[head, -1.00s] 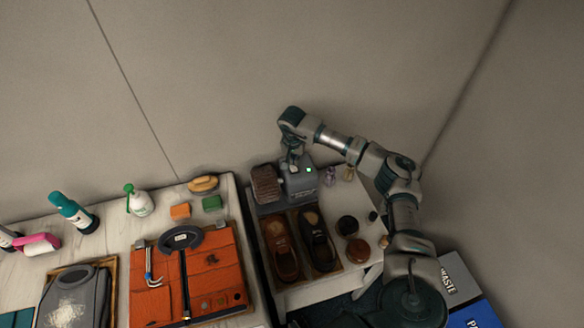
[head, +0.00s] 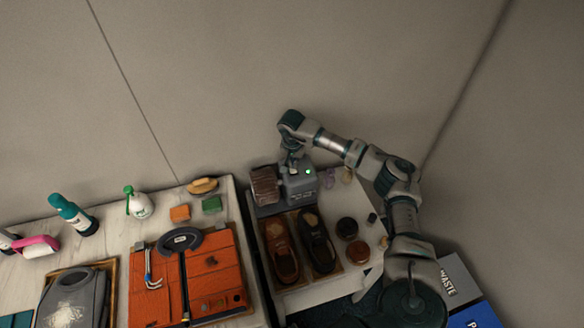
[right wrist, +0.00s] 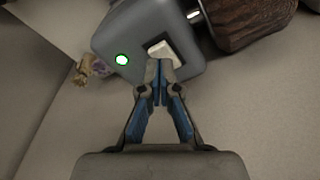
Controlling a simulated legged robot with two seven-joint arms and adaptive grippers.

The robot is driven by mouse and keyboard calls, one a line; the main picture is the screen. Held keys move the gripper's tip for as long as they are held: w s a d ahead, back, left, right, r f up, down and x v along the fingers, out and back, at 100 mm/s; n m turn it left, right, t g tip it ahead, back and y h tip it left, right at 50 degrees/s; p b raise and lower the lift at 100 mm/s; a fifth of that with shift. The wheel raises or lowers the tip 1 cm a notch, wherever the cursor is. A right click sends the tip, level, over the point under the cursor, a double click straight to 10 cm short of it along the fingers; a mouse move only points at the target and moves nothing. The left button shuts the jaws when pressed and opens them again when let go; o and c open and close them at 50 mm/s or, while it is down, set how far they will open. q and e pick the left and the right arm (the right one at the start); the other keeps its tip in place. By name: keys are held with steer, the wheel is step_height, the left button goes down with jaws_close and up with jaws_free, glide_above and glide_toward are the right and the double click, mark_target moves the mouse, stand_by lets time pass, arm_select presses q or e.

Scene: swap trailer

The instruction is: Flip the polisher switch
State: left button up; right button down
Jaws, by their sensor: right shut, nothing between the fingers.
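The polisher (head: 299,187) is a grey box at the back of the small right-hand table, with a brown brush roller (head: 265,185) on its left side. In the right wrist view, the polisher body (right wrist: 120,38) shows a lit green light (right wrist: 122,59) and a pale rocker switch (right wrist: 162,49). My right gripper (right wrist: 158,66) is shut and empty, with its fingertips at the lower edge of the switch, seemingly touching it. In the head view, my right gripper (head: 293,160) is over the top of the polisher, its fingertips partly hidden. My left gripper is not in view.
Round tins (head: 347,227) and small bottles (head: 347,175) stand to the right. The left table holds an orange leather case (head: 210,275), spray bottles and brushes. A wall stands behind.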

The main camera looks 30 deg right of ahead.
mark_target(293, 171)
stand_by(0.4)
steer(key=shift+f+b, duration=0.6)
steer(key=shift+f, duration=0.4)
stand_by(0.6)
steer(key=shift+r+p, duration=2.3)
steer(key=shift+r, duration=1.3)
steer(key=shift+f, duration=0.1)
